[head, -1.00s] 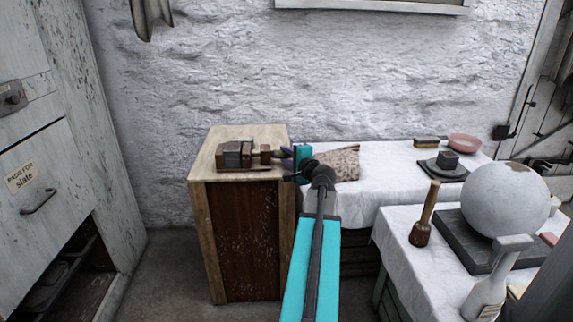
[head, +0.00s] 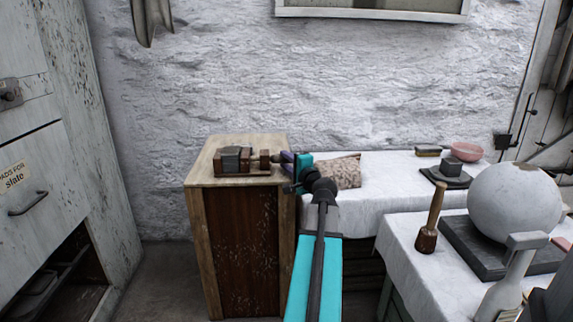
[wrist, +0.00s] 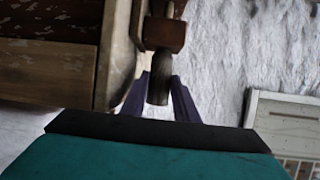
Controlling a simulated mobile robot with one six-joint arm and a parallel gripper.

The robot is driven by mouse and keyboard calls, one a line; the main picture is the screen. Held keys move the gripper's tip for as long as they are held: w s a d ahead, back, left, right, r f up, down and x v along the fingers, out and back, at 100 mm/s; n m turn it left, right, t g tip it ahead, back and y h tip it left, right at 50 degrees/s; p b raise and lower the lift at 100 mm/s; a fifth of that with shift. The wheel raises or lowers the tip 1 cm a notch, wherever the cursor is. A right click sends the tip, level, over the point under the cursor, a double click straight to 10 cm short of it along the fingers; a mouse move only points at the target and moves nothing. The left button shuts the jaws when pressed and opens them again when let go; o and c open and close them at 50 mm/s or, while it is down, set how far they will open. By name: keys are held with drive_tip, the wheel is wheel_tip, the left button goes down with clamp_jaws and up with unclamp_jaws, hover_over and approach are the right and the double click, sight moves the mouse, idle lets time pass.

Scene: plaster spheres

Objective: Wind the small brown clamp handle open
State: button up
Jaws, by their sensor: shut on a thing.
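The clamp (head: 235,161), a brown wooden block with a grey piece in it, sits on top of the wooden cabinet. Its small brown handle (wrist: 158,88) points out from the clamp's right side, between my gripper's two purple fingers. My gripper (head: 287,157) reaches in from the right at the cabinet's right edge. In the wrist view my gripper (wrist: 160,100) is shut on the handle, with a finger on either side. The clamp's brown end block (wrist: 163,35) shows beyond the handle. The exact contact between fingers and handle is dark and hard to see.
The wooden cabinet (head: 240,245) stands against the white rough wall. To its right is a cloth-covered table (head: 385,190) with a speckled bag (head: 340,171). A large plaster sphere (head: 514,200) and a mallet (head: 430,220) stand nearer right. Grey drawers (head: 45,170) stand at left.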

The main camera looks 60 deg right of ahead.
drive_tip(key=shift+f, duration=0.2)
drive_tip(key=o, duration=0.9)
drive_tip(key=shift+o, duration=0.8)
drive_tip(key=shift+r, duration=0.15)
drive_tip(key=shift+s, duration=0.1)
drive_tip(key=v, duration=0.8)
drive_tip(key=shift+s+a, duration=0.25)
drive_tip(key=shift+s, duration=0.05)
drive_tip(key=shift+s+a+b, duration=0.15)
drive_tip(key=shift+s+b, duration=0.15)
drive_tip(key=shift+b, duration=0.85)
